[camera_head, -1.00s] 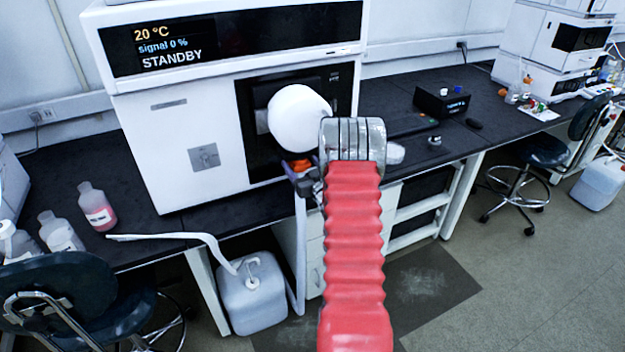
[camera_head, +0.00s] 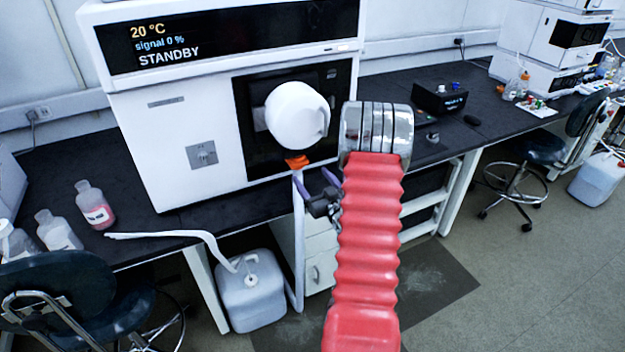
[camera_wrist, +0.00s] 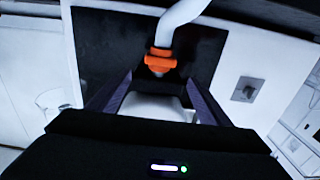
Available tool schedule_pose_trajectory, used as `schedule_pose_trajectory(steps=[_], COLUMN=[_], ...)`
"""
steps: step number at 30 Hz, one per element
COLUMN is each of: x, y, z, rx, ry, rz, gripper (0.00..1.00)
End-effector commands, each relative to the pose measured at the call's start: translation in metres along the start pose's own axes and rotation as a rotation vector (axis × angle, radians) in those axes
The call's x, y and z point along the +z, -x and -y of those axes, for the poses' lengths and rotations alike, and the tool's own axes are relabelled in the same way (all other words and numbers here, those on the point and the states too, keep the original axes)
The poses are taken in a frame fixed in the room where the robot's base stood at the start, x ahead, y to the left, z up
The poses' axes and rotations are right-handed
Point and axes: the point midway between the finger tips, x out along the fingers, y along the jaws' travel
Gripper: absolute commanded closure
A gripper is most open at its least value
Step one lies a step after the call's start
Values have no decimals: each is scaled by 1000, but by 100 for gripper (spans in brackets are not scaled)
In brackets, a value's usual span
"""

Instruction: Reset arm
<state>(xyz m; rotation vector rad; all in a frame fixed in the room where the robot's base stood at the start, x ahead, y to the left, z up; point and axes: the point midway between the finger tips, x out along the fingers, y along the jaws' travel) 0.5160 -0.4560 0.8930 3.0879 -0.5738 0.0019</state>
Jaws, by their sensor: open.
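My gripper (camera_head: 328,182) has dark purple fingers and is open, in front of the instrument by the bench's front edge in the head view. In the wrist view its fingers (camera_wrist: 158,82) stand apart on either side, with nothing seen held between them. An orange fitting (camera_head: 297,161) on a pale tube sits just left of and above the fingers in the head view. It also shows in the wrist view (camera_wrist: 158,60), beyond the fingertips with the white tube above it. My red bellows-covered arm hides part of the bench and drawers.
The large white instrument (camera_head: 180,130) reads STANDBY and stands on the dark bench (camera_head: 60,165). Bottles (camera_head: 95,207) stand at left. A jug (camera_head: 250,295) with a tube and a stool (camera_head: 65,300) are below. Floor at right is open before another stool (camera_head: 535,150).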

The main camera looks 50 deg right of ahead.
Motion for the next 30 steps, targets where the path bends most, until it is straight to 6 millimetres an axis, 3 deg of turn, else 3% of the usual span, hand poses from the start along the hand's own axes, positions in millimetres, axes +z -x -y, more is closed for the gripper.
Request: schedule_pose_trajectory(steps=[11,16,22,27,30], x=[0,11,59,106,119], y=[0,0,9,33,48], z=[0,-1,-13,-23,-27], rx=[0,6,58,119,152], ry=[1,7,9,-4,-7], rz=[0,45,235,441,545], gripper=[28,28,28,28,28])
